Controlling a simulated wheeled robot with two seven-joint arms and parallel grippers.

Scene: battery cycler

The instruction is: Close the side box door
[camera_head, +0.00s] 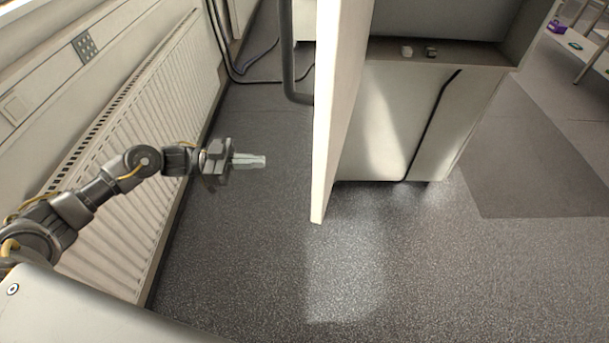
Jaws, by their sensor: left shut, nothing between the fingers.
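The side box door (335,110) is a pale panel standing open, its near edge pointing toward me. A dark bar handle (288,60) is on its left face. The box (425,120) is to the right of the door, with a shelf-like opening at its top. My left gripper (263,161) is shut and empty, left of the door, with a gap of floor between its tip and the panel. My right gripper is out of view.
A white radiator (130,150) runs along the left wall, close to my left arm. Dark cables (240,70) lie on the floor behind. Small items (407,51) sit on the box's shelf. The grey floor (400,270) in front is clear. A shelf with a purple object (557,27) stands far right.

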